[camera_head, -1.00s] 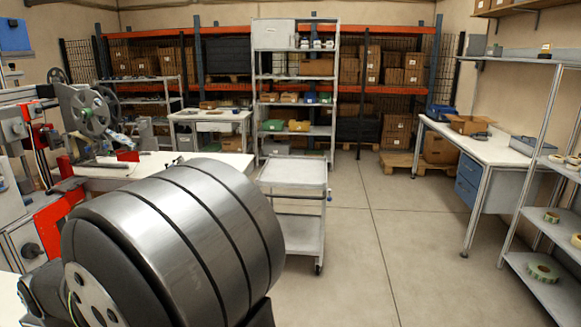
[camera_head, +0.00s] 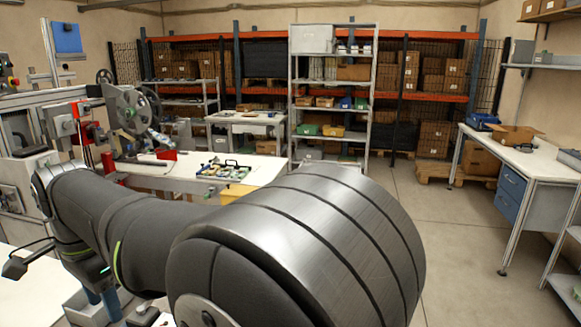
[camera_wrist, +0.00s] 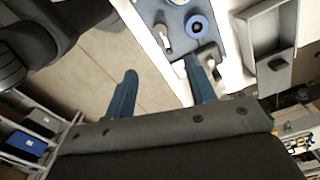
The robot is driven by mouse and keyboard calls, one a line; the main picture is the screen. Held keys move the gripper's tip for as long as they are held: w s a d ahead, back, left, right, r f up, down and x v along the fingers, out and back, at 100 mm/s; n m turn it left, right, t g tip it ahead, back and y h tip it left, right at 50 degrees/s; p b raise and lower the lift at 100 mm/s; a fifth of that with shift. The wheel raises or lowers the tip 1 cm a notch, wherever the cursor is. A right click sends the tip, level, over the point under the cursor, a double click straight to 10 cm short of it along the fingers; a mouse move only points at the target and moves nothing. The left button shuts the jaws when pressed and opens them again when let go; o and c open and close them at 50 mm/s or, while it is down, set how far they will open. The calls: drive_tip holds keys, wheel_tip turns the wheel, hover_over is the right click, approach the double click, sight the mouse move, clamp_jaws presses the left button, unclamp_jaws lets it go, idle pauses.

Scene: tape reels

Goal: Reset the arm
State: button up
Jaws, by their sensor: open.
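My gripper (camera_wrist: 160,67) shows in the wrist view with its two blue fingers spread apart and nothing between them. In the head view my arm reaches left, and blue finger-like parts (camera_head: 103,304) point down at the lower left. What is directly under my gripper in the head view is partly hidden.
In the head view, a white table (camera_head: 190,180) with a reel machine (camera_head: 135,115) stands behind my arm. Shelves line the back. The floor (camera_head: 455,215) at right is clear.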

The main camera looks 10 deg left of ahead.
wheel_tip(320, 180, down, 15)
drive_tip(key=shift+f, duration=0.15)
drive_tip(key=shift+f+n, duration=0.25)
drive_tip(key=shift+n, duration=0.05)
drive_tip(key=n, duration=1)
drive_tip(key=shift+r+n, duration=0.1)
drive_tip(key=shift+n, duration=0.3)
drive_tip(key=shift+r, duration=1.6)
